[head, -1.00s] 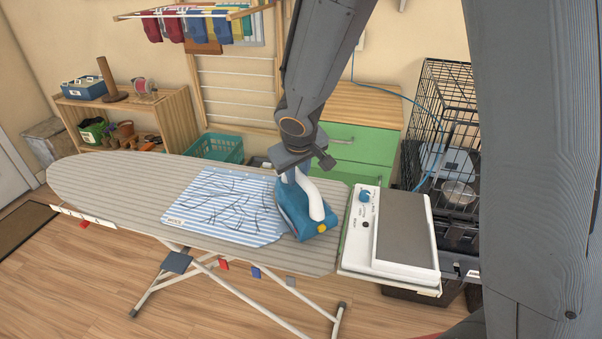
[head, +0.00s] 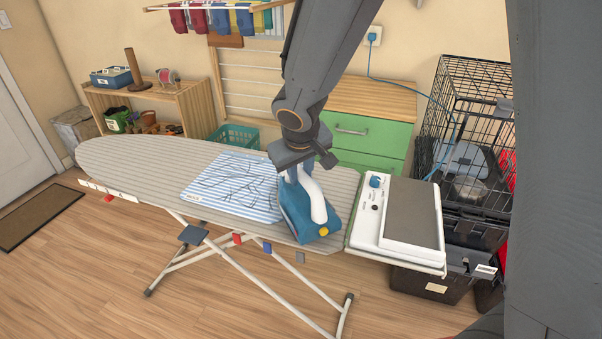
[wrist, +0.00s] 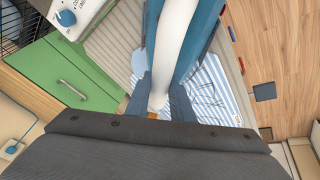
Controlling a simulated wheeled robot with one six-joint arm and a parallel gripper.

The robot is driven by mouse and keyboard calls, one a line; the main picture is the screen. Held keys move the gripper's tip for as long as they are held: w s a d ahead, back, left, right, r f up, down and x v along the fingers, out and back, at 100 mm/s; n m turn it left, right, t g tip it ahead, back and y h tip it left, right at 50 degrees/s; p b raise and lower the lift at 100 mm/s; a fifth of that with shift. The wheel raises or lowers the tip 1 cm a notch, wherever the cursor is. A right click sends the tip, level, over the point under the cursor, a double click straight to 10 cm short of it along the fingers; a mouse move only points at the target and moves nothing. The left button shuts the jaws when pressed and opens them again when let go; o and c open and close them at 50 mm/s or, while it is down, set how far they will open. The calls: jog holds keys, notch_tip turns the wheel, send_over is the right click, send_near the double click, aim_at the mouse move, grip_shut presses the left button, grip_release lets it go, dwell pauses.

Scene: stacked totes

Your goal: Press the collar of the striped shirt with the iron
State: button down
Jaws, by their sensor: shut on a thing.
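The striped shirt piece (head: 225,195), blue and white with crease lines, lies flat on the ironing board (head: 140,160). Its right part is hidden behind the iron. The blue iron (head: 296,218) with a white handle is at the board's right end, at the shirt's right edge. I cannot tell whether its sole touches the cloth. My gripper (head: 300,178) is shut on the iron's handle from above. In the wrist view the fingers of my gripper (wrist: 159,100) flank the white handle (wrist: 172,45), and the striped shirt (wrist: 208,97) shows beside the iron.
A white iron station (head: 370,228) with a grey pad stands right of the board. Behind are a green drawer unit (head: 365,138) and a black wire cage (head: 470,130). A teal basket (head: 235,137) and a wooden shelf (head: 190,105) stand at the back. Floor in front is clear.

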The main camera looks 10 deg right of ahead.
notch_tip(320, 180, up, 4)
jog(key=shift+w+f+p, duration=0.1)
jog(key=shift+f+p, duration=0.1)
jog(key=shift+p, duration=0.5)
notch_tip(320, 180, up, 5)
jog(key=p, duration=0.4)
jog(key=shift+w+f, duration=0.1)
jog(key=shift+f, duration=0.1)
